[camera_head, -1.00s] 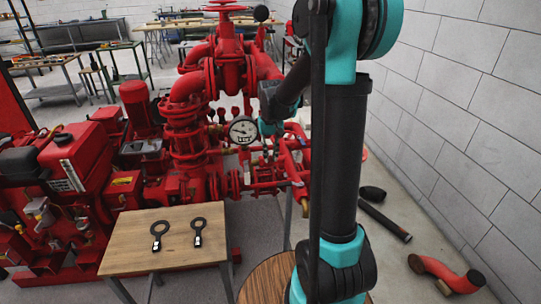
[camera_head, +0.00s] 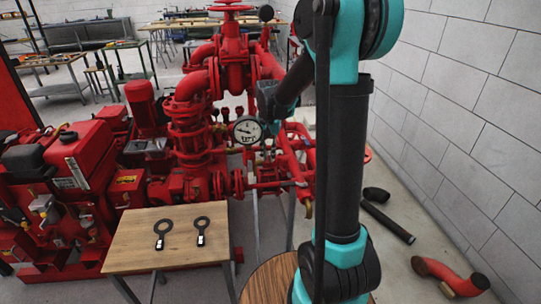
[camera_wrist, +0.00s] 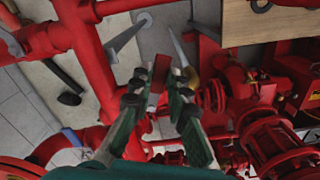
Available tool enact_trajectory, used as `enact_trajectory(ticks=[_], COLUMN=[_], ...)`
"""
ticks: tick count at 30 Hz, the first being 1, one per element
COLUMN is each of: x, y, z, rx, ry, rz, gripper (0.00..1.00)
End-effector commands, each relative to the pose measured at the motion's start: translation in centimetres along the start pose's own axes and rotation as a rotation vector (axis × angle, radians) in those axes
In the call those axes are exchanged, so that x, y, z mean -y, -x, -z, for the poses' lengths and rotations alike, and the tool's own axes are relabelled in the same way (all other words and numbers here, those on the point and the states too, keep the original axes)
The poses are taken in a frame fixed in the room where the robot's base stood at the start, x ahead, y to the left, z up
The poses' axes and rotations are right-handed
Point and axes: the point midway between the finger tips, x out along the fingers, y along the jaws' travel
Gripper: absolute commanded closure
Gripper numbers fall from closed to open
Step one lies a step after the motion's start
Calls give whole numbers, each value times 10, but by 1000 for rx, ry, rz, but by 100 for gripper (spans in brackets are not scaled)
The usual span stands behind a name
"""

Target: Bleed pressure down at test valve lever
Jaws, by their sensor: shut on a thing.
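In the wrist view my gripper (camera_wrist: 158,88) has its two fingers closed in on a red flat lever handle (camera_wrist: 160,72), which shows between the fingertips. A brass valve part (camera_wrist: 191,77) sits just right of the fingertips. The red pipework (camera_wrist: 85,45) runs close by on the left. My gripper is not clearly visible there, and the lever cannot be made out.
A small wooden table (camera_head: 170,240) with two dark ring-ended tools (camera_head: 202,228) stands front left. A red pipe elbow (camera_head: 450,277) and a black pipe (camera_head: 388,222) lie on the floor at right, by the grey block wall (camera_head: 470,120).

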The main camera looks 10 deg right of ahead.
Motion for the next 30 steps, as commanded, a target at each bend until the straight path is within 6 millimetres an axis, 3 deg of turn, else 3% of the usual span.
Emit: enact_trajectory(ticks=[8,9,14,24,30], x=[1,1,1,1,1], y=[0,0,0,3,27], z=[0,0,0,0,0], rx=[0,0,0,0,0], ry=[-3,-2,-2,-3,-2], rz=[2,2,1,1,0], gripper=[100,82,63,63,63])
